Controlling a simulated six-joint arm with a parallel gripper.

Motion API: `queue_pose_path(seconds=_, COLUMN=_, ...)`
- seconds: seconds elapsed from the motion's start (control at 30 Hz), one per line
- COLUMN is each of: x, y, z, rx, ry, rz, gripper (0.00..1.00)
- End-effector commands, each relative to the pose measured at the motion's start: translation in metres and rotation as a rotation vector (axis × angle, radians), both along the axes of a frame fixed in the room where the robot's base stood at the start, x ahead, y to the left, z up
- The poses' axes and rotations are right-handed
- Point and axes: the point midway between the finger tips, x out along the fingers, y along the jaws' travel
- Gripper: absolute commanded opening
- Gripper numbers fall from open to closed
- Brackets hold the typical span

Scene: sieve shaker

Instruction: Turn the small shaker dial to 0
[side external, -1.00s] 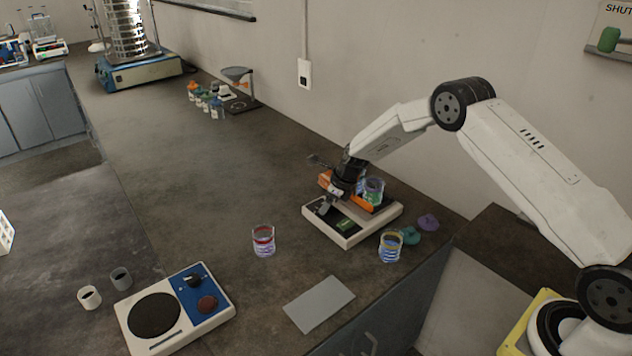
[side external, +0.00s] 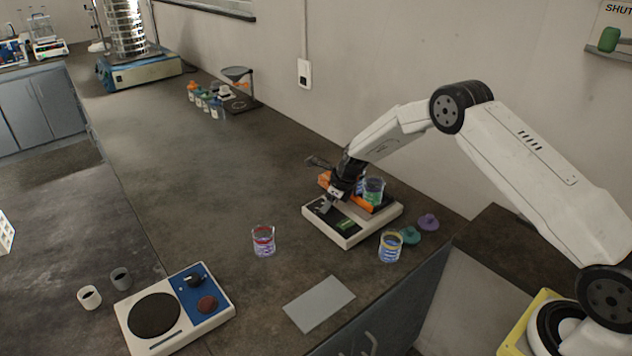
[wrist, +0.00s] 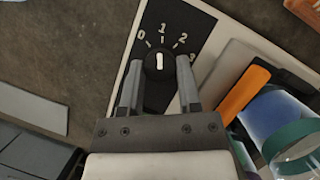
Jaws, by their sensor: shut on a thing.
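The small shaker (side external: 345,239) is a white-edged unit with a dark panel, to the right on the bench. Its black dial (wrist: 158,64) has a white pointer line and sits below printed marks 0, 1, 2 and 3 in the wrist view. The pointer is nearly straight up, close to the 1 mark and slightly to its 0 side. My gripper (wrist: 158,68) is shut on the dial, one finger on each side. In the side view my gripper (side external: 331,204) is low over the shaker's panel and hides the dial.
A glass with a green band (side external: 373,190) stands on the shaker beside an orange part (wrist: 241,93). A yellow-banded beaker (side external: 390,248) and a red-banded beaker (side external: 263,241) stand close by. A grey plate (side external: 319,304) lies in front.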

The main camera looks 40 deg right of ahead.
Motion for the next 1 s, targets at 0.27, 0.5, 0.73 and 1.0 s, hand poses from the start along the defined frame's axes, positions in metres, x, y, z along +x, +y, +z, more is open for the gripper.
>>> queue_pose_path(seconds=0.27, x=0.0007, y=-0.0017, z=-0.0003, rx=0.001, ry=0.002, rz=0.168, gripper=0.00)
queue_pose_path(seconds=0.5, x=0.0014, y=-0.0022, z=0.0000, rx=0.001, ry=0.001, rz=0.296, gripper=0.00)
queue_pose_path(seconds=0.73, x=0.0009, y=-0.0020, z=-0.0001, rx=0.001, ry=0.001, rz=0.309, gripper=0.00)
queue_pose_path(seconds=1.0, x=0.0009, y=-0.0020, z=-0.0001, rx=0.001, ry=0.001, rz=0.308, gripper=0.78)
